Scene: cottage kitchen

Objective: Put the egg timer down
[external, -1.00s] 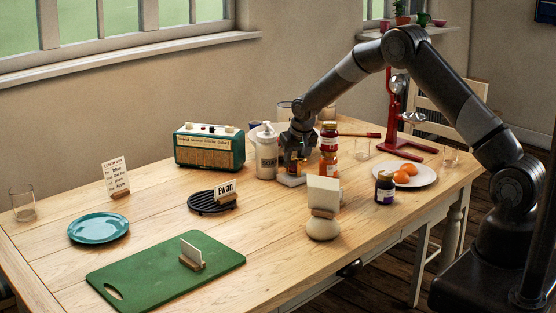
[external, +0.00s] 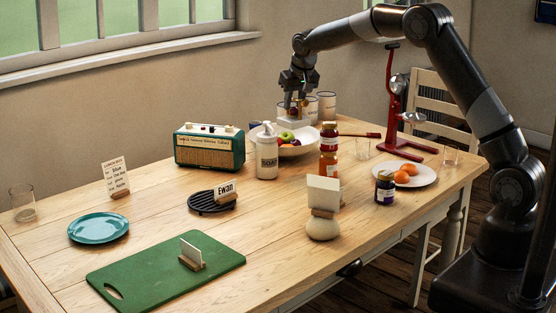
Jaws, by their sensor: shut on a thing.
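My gripper (external: 294,104) points down and is shut on a small white boxy thing, which I take to be the egg timer (external: 293,121). It is held up behind the soap bottle, and in the picture it appears just above the fruit bowl (external: 302,151). The fingers hide its upper part, and its exact height over the bowl is hard to tell.
A white soap bottle (external: 267,153), stacked jars (external: 329,150) and a green radio (external: 209,148) stand near. Pale canisters (external: 327,105) are behind. A plate of orange fruit (external: 420,174) is to the right. Bare wood lies in front of the soap bottle.

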